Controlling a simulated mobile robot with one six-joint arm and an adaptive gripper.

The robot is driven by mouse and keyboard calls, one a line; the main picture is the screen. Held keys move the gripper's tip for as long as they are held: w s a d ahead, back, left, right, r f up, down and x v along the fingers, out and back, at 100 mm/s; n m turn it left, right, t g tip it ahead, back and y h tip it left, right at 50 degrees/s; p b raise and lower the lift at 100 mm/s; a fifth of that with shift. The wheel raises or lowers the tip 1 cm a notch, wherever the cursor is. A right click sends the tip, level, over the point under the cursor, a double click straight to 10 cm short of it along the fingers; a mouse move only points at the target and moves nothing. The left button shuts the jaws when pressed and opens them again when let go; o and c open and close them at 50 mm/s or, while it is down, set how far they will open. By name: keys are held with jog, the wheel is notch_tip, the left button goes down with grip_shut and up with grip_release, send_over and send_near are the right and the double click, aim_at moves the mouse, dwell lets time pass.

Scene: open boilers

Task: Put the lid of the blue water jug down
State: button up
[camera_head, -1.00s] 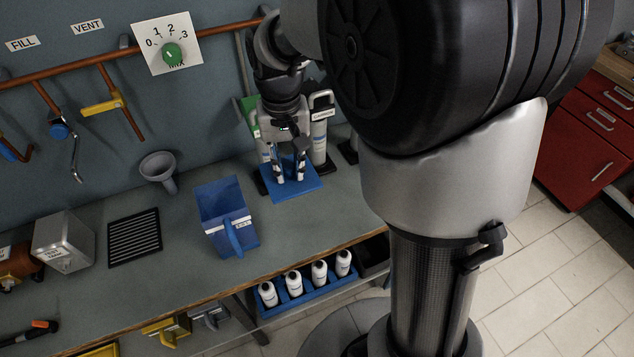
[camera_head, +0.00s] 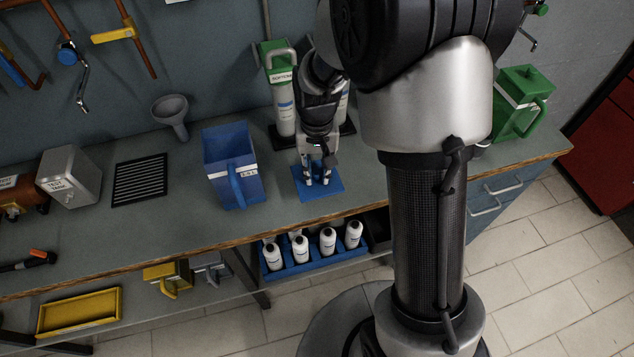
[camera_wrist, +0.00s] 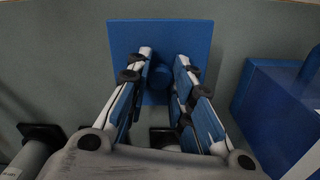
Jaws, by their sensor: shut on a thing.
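The blue square lid (camera_head: 307,194) is at the front part of the counter, right of the open blue water jug (camera_head: 218,182). My gripper (camera_head: 318,181) points down over the lid. In the wrist view the lid (camera_wrist: 127,42) lies flat between and beyond my fingertips (camera_wrist: 163,60), which are shut on its round blue knob (camera_wrist: 160,76). The lid is at or very close to the counter top; I cannot tell whether it touches. The jug (camera_wrist: 265,110) is partly visible at the right of the wrist view.
A green-topped cylinder (camera_head: 283,105) stands behind my gripper. A green jug (camera_head: 520,105) is at the right of the counter (camera_head: 380,190). A grey funnel (camera_head: 171,112) and black grille (camera_head: 140,180) are at the left. White bottles (camera_head: 328,241) stand in a blue tray below the counter.

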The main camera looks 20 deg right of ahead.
aim_at(317, 180)
notch_tip(317, 180, down, 4)
jog(key=shift+f+b, duration=0.25)
jog(key=shift+b, duration=0.45)
jog(key=shift+r, duration=0.1)
jog(key=o, duration=0.4)
jog(key=shift+f, duration=0.2)
jog(key=o, duration=0.5)
jog(key=shift+c, duration=0.2)
jog(key=shift+r, duration=0.1)
